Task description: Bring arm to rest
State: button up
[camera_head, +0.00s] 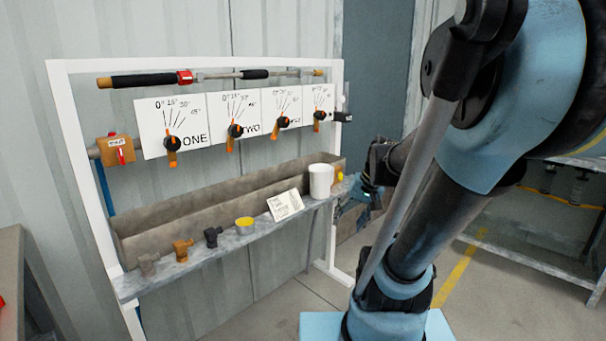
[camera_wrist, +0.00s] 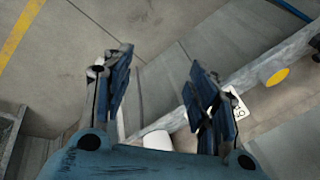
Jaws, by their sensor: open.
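My arm (camera_head: 415,200) is blue and black and fills the right of the head view. My gripper (camera_head: 362,190) is small there, partly behind the arm, near the right end of the white-framed rack. In the wrist view my gripper (camera_wrist: 160,75) shows two blue fingers spread wide apart. No object sits between the fingertips, with grey floor beyond them. A white cup (camera_wrist: 158,140) shows low between the fingers, past the gripper's base.
Several orange-handled valves (camera_head: 235,131) with dial plates are above. A metal table (camera_head: 530,260) stands right. Floor between is clear.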

jog(key=s+d+f+h, duration=0.1)
jog(key=s+d+f, duration=0.1)
jog(key=s, duration=0.3)
jog(key=s+d+f+n+h, duration=0.1)
jog(key=s+d+f+h, duration=0.1)
jog(key=s, duration=0.3)
jog(key=shift+s+d+n+g, duration=0.15)
jog(key=shift+d+n+g, duration=0.15)
jog(key=shift+d, duration=0.1)
